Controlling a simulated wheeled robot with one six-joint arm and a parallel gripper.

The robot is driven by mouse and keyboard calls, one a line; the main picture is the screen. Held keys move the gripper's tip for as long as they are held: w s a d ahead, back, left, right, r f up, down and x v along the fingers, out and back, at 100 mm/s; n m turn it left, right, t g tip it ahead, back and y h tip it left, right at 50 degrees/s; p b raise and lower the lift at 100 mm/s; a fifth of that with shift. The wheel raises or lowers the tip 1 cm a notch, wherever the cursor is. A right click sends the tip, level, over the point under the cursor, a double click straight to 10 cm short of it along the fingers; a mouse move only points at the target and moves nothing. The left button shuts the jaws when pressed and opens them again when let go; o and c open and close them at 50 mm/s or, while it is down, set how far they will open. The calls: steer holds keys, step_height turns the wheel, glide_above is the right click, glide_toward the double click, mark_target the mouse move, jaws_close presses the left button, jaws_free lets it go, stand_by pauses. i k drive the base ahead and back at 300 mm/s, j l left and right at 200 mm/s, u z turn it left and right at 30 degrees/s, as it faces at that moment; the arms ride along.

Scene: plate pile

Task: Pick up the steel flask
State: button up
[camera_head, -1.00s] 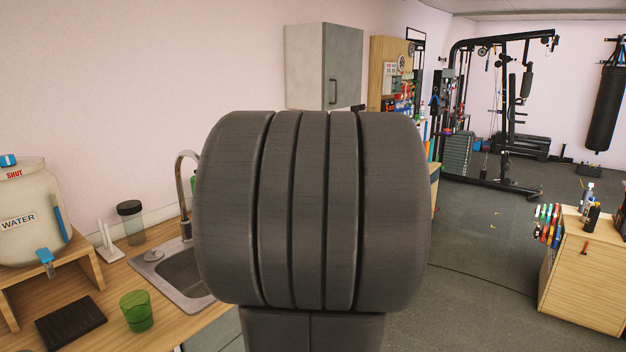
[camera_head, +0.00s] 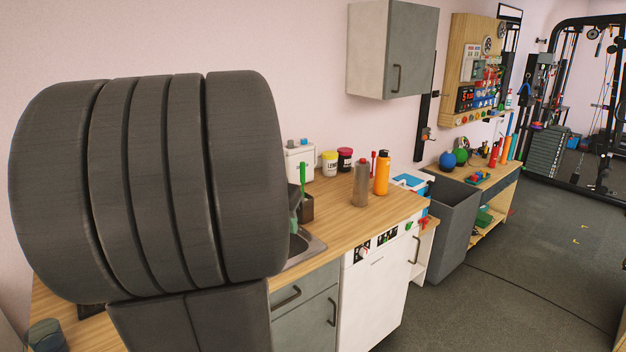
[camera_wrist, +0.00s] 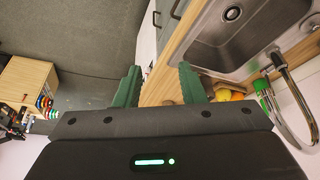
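I do not make out the flask in the wrist view. My gripper (camera_wrist: 160,85) shows there with two green fingers spread apart and nothing between them. It is over the front edge of the counter by the sink, away from the flask.
The sink (camera_wrist: 235,38) and its tap (camera_wrist: 284,85) are right of my gripper in the wrist view. Yellow and white tubs (camera_head: 329,163) stand behind the flask. A wall cabinet (camera_head: 395,50) hangs above. A grey bin (camera_head: 447,225) stands past the counter's end. Open floor lies right.

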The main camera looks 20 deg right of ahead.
mark_target(360, 192)
steer(key=i+l+u, duration=0.15)
steer(key=l, duration=0.25)
steer(key=i+l+u, duration=0.1)
steer(key=l, duration=0.35)
steer(key=i+l+u, duration=0.15)
steer(key=l, duration=0.3)
steer(key=i+l+u, duration=0.15)
steer(key=l, duration=0.3)
steer(key=i+l+u, duration=0.1)
steer(key=l, duration=0.4)
steer(key=i+l, duration=0.1)
steer(key=l, duration=0.25)
steer(key=i+l, duration=0.1)
steer(key=l, duration=0.25)
steer(key=i+l, duration=0.1)
steer(key=l, duration=0.3)
